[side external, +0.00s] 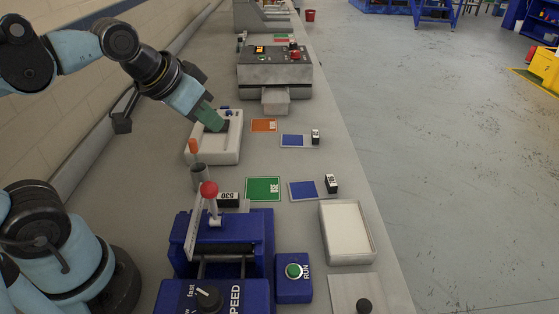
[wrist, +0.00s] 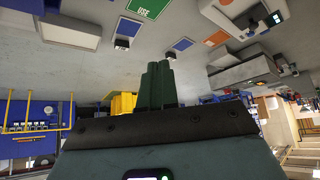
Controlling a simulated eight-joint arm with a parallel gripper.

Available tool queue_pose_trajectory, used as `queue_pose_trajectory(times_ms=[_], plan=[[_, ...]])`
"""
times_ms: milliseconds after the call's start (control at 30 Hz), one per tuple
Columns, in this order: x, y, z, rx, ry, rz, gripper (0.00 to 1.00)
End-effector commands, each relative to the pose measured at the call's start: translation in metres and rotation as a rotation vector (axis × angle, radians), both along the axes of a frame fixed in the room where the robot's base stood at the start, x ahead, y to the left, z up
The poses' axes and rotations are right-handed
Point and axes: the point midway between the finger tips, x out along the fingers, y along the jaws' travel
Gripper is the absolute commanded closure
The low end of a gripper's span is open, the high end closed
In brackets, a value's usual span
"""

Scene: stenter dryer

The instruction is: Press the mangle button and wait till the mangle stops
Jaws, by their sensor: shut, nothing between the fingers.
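The blue mangle (side external: 258,226) stands at the front of the bench in the side external view, with a red-ball lever (side external: 209,189) and a black SPEED knob (side external: 208,298). The green RUN button (side external: 293,270) sits on a blue box at its right. My gripper (side external: 218,123) has green fingers, shut and empty, low over a white tray-like unit (side external: 230,146) well behind the mangle. Whether the fingertips touch that unit is unclear. In the wrist view the fingers (wrist: 157,85) are together, and the RUN button cannot be made out.
A grey machine (side external: 285,75) with a red button stands farther back. Coloured cards, including a green one (side external: 263,188), and small black labelled blocks (side external: 331,183) lie between. A white open tray (side external: 346,232) is at the right edge. A metal cup (side external: 198,175) stands behind the lever.

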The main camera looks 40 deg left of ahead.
Motion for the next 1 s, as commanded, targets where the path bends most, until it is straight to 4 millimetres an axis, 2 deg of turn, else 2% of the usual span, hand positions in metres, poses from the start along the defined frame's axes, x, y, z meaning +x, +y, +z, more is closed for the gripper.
queue_pose_trajectory(times_ms=[33,267,467,700,1000], plan=[[0.002,-0.011,-0.002,0.016,0.007,-0.043,1.0],[0.006,-0.051,-0.004,0.1,0.03,-0.2,1.0],[0.005,-0.098,-0.005,0.197,0.036,-0.369,1.0],[-0.006,-0.158,-0.004,0.322,0.009,-0.566,1.0],[-0.028,-0.217,-0.003,0.439,-0.052,-0.743,1.0]])
